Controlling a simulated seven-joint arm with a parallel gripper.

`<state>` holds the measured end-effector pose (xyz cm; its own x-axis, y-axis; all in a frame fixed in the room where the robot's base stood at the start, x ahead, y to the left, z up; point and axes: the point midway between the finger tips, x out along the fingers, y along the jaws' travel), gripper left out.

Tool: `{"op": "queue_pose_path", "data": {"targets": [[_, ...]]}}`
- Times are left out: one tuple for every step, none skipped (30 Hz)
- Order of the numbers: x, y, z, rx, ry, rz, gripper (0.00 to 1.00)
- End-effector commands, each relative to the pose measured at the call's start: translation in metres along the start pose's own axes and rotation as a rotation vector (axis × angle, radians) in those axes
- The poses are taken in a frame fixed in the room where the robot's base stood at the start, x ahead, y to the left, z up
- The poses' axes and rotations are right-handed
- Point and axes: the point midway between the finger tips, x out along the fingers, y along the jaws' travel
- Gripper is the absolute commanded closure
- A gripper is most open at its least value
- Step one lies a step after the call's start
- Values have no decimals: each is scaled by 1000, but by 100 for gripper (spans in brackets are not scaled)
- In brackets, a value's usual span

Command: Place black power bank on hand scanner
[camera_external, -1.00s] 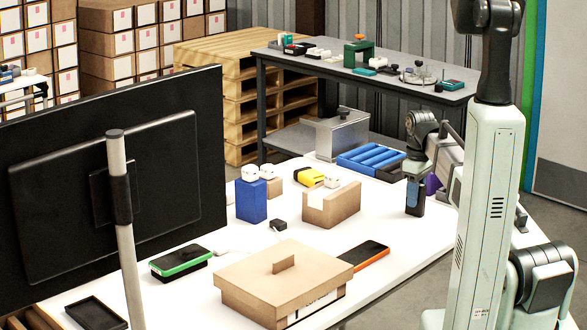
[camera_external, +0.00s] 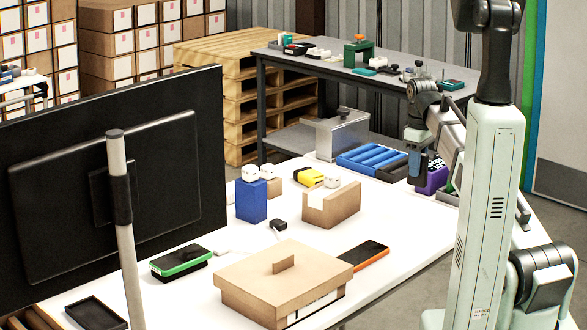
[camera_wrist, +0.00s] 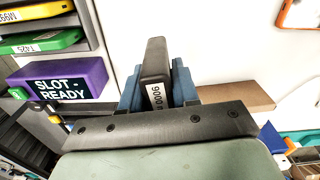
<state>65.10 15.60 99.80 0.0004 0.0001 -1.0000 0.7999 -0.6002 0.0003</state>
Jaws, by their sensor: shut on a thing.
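My gripper (camera_external: 414,170) is shut on the black power bank (camera_wrist: 154,62), whose white label reading "9000 m" shows in the wrist view. The power bank sits upright between the blue fingers, above the right end of the white table. In the external view it is small and dark, partly lost against the fingers. A handheld device with a dark screen and orange edge (camera_external: 365,254) lies near the front edge, apart from my gripper. A similar green-edged device (camera_external: 180,261) lies further left on a black base. I cannot tell for certain which is the hand scanner.
A lidded cardboard box (camera_external: 283,280) stands between the two devices. A cardboard holder (camera_external: 331,205), blue box (camera_external: 251,201) and blue rack (camera_external: 371,158) stand further back. A purple "SLOT-READY" block (camera_wrist: 62,82) is close to my gripper. A black tray (camera_external: 96,314) lies front left.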

Motion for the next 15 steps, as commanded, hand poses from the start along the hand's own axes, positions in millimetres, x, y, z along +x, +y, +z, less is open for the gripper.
{"op": "queue_pose_path", "data": {"targets": [[-5, 0, -1, 0, 1, 1, 100], [-7, 0, -1, -1, 0, 0, 100], [-9, -2, -2, -4, 0, 0, 100], [-10, -3, -3, -7, 0, 0, 100], [-11, -5, -4, -11, 0, 0, 100], [-12, -9, -7, -19, 0, 0, 100], [-12, -12, -10, -25, 0, -1, 100], [-12, -16, -12, -33, -1, -1, 100], [-11, -22, -17, -46, -1, -1, 100], [-10, -26, -23, -55, -1, -1, 100], [-10, -30, -28, -66, -1, -1, 100], [-10, -35, -38, -81, -1, -1, 100], [-10, -37, -48, -92, -1, -1, 100], [-10, -39, -58, -103, -1, -1, 100], [-12, -40, -74, -119, 0, -1, 100]]}}
